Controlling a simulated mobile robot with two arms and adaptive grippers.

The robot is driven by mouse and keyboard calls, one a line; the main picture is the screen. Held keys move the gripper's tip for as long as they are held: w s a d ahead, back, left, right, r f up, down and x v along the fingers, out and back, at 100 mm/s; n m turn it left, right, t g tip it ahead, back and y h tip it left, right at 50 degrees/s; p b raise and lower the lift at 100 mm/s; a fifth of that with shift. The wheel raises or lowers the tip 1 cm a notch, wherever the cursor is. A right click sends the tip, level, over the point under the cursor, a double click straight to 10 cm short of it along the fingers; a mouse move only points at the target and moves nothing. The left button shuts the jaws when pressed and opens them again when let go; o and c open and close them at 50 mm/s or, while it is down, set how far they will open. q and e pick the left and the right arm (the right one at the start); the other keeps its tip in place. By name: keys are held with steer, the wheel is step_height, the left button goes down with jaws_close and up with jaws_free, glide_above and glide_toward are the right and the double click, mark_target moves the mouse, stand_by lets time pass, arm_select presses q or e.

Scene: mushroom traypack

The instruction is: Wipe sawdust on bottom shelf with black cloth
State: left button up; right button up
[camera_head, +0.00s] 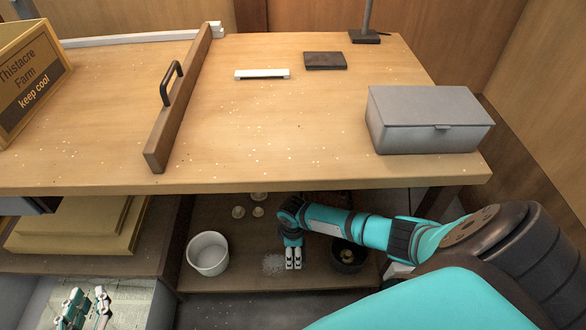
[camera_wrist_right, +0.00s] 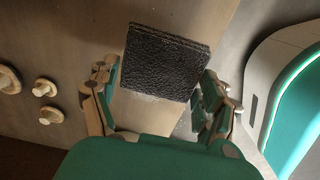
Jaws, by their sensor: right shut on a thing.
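The bottom shelf (camera_head: 213,215) is a brown board under the table. A pale speckled patch, which looks like sawdust (camera_head: 272,265), lies on it just left of my right gripper (camera_head: 293,267). In the right wrist view, my right gripper (camera_wrist_right: 158,100) is shut on the black cloth (camera_wrist_right: 165,62), a dark, rough-textured square pad between its fingers. The cloth is not clearly visible in the head view; whether it touches the shelf I cannot tell. My left gripper (camera_head: 87,312) is at the lower left, its fingers apart and nothing seen between them.
A white bowl (camera_head: 208,254) stands left of the sawdust, a dark pot (camera_head: 348,262) right. Several mushrooms (camera_head: 258,211) sit behind; the wrist view shows them too. The tabletop edge (camera_head: 250,187) overhangs the shelf. Above are a grey box (camera_head: 428,133) and a handled wooden board (camera_head: 180,105).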

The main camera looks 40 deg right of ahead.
arm_select(q)
steer(key=shift+s+a+f+g+y+p, duration=0.2)
steer(key=shift+s+f+g, duration=0.25)
steer(key=shift+f, duration=0.25)
steer(key=shift+s+a+f+g+y+p, duration=0.15)
steer(key=shift+s+a+f+g, duration=0.1)
steer(key=shift+s+f+g, duration=0.35)
steer(key=shift+s+a+f+g+y+p, duration=0.1)
steer(key=shift+s+a+f+g+p, duration=0.2)
steer(key=shift+f, duration=0.5)
steer(key=shift+d, duration=0.1)
